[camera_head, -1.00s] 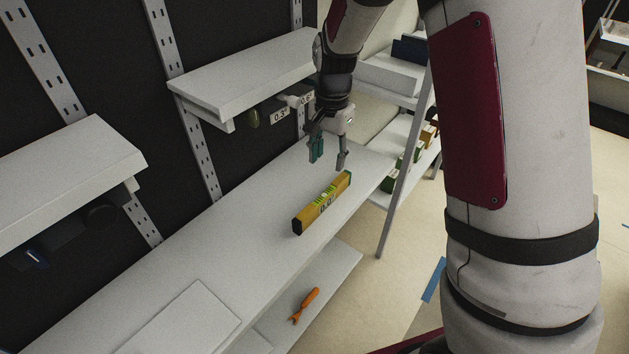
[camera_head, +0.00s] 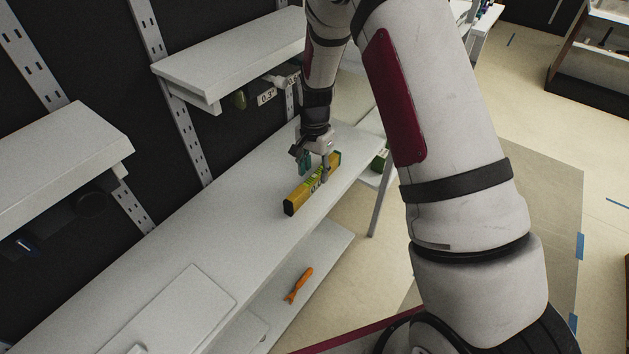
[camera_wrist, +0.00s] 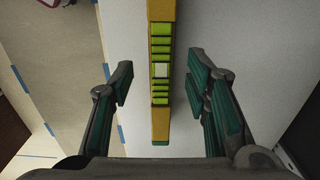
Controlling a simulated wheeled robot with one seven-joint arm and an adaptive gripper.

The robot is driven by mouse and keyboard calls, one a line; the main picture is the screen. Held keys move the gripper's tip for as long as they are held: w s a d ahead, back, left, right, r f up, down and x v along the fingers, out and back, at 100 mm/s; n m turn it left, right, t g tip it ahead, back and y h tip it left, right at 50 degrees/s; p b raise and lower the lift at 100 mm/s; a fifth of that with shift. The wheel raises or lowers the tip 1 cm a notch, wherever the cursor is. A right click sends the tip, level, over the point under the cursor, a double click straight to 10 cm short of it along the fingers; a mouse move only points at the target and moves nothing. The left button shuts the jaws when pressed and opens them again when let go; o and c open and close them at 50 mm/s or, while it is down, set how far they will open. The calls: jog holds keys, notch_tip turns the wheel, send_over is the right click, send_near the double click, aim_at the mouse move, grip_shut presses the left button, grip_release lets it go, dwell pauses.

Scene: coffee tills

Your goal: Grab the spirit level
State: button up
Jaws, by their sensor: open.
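The spirit level (camera_head: 299,197) is a yellow bar with green markings, lying on the long white shelf. In the wrist view the spirit level (camera_wrist: 161,118) runs lengthwise between my two fingers, with a gap on each side. My gripper (camera_head: 314,174) is at the level's far half, with one finger on either side of it. In the wrist view my gripper (camera_wrist: 161,90) shows its teal finger pads spread apart and nothing held. Part of the level's far half is hidden by the gripper in the head view.
The white shelf (camera_head: 185,235) is mostly clear, with a flat white panel (camera_head: 180,312) at the near end. Upper shelves (camera_head: 230,62) hang along the dark wall to the left. An orange tool (camera_head: 300,285) lies on a lower shelf.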

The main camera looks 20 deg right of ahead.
aim_at(315, 175)
jog(key=shift+f, duration=1.55)
jog(key=shift+c, duration=0.3)
grip_shut()
jog(key=shift+w+r, duration=0.1)
